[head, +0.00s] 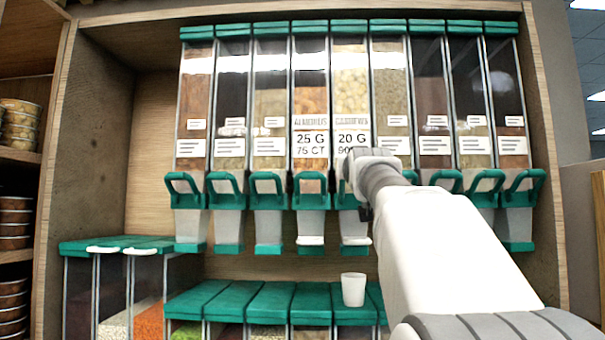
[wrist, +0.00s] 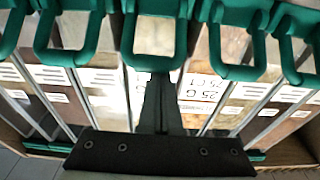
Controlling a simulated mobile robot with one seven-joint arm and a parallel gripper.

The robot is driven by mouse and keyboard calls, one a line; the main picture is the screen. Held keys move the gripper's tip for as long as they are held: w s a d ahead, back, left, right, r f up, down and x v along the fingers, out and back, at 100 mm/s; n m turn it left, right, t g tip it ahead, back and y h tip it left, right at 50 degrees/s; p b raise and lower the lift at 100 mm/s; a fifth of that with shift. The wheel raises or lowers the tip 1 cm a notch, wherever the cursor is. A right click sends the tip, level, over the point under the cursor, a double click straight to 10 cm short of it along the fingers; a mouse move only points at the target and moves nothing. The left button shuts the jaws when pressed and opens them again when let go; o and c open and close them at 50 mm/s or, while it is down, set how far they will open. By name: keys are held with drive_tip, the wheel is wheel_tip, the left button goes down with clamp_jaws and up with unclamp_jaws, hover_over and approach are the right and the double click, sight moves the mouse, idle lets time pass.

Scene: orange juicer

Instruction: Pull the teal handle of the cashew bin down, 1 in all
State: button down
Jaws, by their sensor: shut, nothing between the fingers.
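The cashew bin (head: 350,85) is the clear column of pale nuts with the "20 G" label, in the middle of the row in the head view. Its teal handle (head: 343,198) is partly hidden by my arm. In the wrist view, which looks turned over, the teal handle (wrist: 152,62) is at the top middle, about level with its neighbours. My gripper (wrist: 160,82) is shut and empty, its dark fingertips overlapping the lower edge of this handle in the picture. I cannot tell whether they touch. In the head view my arm mostly hides the gripper.
The "25 G" bin (head: 310,85) with its own teal handle (head: 311,190) stands close on the left in the head view. More bins flank both sides. A white cup (head: 353,289) stands on the teal lids (head: 303,300) below.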

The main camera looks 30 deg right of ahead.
drive_tip(key=shift+f, duration=0.3)
wheel_tip(320, 180, down, 6)
drive_tip(key=s+a+t+h+b, duration=0.1)
drive_tip(key=t+h+b, duration=0.2)
drive_tip(key=b, duration=1.7)
drive_tip(key=t, duration=0.3)
drive_tip(key=shift+s+f+b, duration=0.15)
drive_tip(key=shift+s+b, duration=0.15)
drive_tip(key=shift+s, duration=0.1)
drive_tip(key=shift+f+h+b, duration=0.35)
drive_tip(key=shift+h, duration=0.05)
drive_tip(key=b+v, duration=1.7)
drive_tip(key=b, duration=0.1)
drive_tip(key=shift+s+a+r, duration=0.2)
drive_tip(key=shift+s, duration=0.15)
